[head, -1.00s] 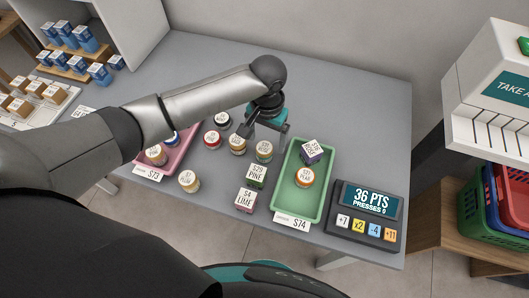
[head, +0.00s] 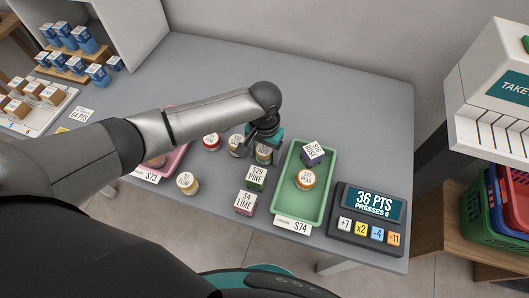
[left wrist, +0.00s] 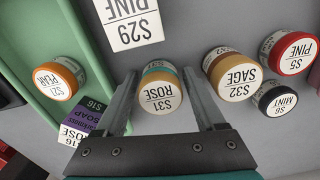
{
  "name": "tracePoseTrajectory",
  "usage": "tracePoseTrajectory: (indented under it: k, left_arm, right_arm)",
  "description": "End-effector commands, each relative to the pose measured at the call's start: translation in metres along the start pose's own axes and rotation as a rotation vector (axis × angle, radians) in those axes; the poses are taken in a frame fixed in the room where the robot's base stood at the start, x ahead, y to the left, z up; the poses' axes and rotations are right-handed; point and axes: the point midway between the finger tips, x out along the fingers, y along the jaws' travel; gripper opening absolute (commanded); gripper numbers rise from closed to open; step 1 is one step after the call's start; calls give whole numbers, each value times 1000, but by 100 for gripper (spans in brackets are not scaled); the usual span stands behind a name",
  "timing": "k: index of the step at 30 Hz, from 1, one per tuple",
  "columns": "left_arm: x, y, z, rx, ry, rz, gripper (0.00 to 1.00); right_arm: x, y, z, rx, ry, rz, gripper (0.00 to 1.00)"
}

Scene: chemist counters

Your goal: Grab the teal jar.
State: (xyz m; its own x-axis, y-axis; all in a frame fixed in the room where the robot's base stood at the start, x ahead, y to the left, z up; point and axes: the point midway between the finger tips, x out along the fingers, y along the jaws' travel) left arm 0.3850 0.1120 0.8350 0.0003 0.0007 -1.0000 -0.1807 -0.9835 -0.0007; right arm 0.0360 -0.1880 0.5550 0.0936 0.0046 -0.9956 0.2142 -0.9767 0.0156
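The jar with a teal band, its lid labelled $31 ROSE (left wrist: 161,95), stands upright on the grey counter. In the head view the jar (head: 263,153) is just left of the green tray, partly hidden by my left gripper (head: 261,146). In the left wrist view my left gripper (left wrist: 162,82) is open, with one finger on each side of the jar. Gaps show between the fingers and the jar, so it is not clamped. My right gripper is not in view.
The SAGE jar (left wrist: 230,75) stands close beside the right finger in the wrist view. The green tray (head: 290,207) also holds the PEAR jar (head: 304,180). The PINE box (head: 257,178) stands nearby.

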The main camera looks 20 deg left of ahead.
Motion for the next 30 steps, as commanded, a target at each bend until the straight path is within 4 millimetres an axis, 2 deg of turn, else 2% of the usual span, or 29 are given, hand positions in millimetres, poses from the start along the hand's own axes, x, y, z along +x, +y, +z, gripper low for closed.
tracePoseTrajectory:
  k: [2,18,30]
  left_arm:
    - [0,0,0,0,0,0,61]
    - [0,0,0,-1,0,0,0]
    - [-6,0,-1,-1,1,0,0]
  right_arm:
    - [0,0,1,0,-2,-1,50]
    - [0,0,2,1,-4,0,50]
    - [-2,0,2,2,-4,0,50]
